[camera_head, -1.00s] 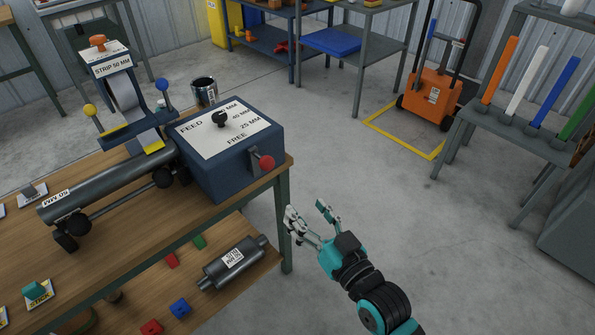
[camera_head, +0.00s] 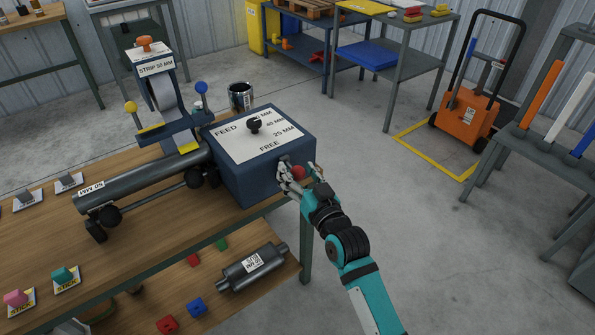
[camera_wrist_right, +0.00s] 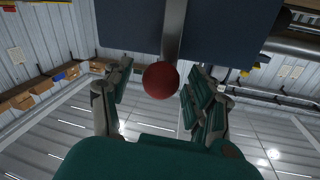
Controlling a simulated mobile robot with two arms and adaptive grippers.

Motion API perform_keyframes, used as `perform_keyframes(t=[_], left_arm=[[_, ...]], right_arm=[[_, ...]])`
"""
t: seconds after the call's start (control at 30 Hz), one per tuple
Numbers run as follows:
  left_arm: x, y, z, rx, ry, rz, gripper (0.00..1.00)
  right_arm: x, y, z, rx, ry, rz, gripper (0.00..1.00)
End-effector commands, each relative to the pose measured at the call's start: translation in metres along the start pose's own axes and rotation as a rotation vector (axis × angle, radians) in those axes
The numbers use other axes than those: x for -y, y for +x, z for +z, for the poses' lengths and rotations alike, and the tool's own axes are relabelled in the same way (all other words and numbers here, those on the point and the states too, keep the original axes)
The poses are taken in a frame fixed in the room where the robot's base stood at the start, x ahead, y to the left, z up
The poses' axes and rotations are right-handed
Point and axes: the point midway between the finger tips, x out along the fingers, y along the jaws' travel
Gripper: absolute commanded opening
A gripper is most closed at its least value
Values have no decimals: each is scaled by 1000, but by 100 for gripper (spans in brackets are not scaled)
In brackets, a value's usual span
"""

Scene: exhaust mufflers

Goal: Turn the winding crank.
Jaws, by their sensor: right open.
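The winding crank ends in a red ball knob (camera_head: 298,172) at the right side of the blue feed box (camera_head: 245,183). In the right wrist view the red knob (camera_wrist_right: 160,80) hangs on a grey metal crank arm (camera_wrist_right: 174,30) in front of the dark box. My right gripper (camera_head: 301,177) is open, with its fingers on either side of the knob. In the wrist view the knob sits between the two spread fingers, with gaps on both sides. The crank's pivot is mostly hidden behind my fingers in the head view. My left gripper is not in view.
A horizontal pipe (camera_head: 140,182) and a strip reel (camera_head: 164,92) stand on the wooden bench (camera_head: 150,238) left of the box. A muffler (camera_head: 253,268) lies on the lower shelf. An orange cart (camera_head: 467,117) stands behind. Floor right of the bench is clear.

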Motion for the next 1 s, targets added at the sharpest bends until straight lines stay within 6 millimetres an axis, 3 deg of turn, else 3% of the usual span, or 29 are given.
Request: perform_keyframes(t=[0.37, 0.8, 1.0], left_arm=[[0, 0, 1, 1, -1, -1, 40], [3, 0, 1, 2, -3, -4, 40], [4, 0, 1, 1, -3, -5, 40]], right_arm=[[0, 5, 0, 0, 0, 0, 57], [0, 5, 0, 0, 0, 0, 0], [0, 5, 1, 2, 0, 0, 0]])
